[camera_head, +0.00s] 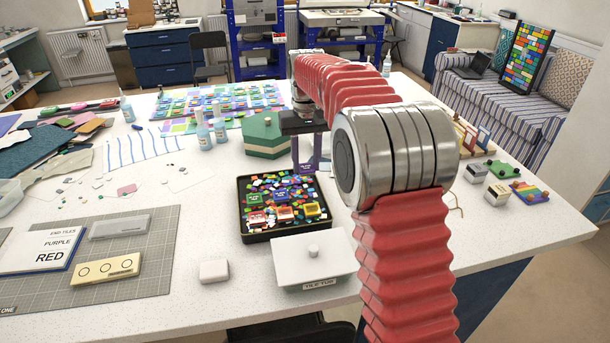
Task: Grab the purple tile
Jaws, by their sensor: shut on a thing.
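My gripper (308,158) points down just above the far right corner of a black tray (243,222). It is shut on a small purple tile (308,167) with pale lettering, which hangs between the fingertips. In the tray, another purple tile (281,196) lies on the mixed glass bits. A green tile (254,200), red-and-white tiles and a yellow-edged tile (312,210) lie around it. The held tile is small in view, and its lettering is hard to read.
A white lidded box (313,262) labelled TILE TUB stands in front of the tray. A green hexagonal box (264,138) stands behind. Bottles (203,132) stand at back left.

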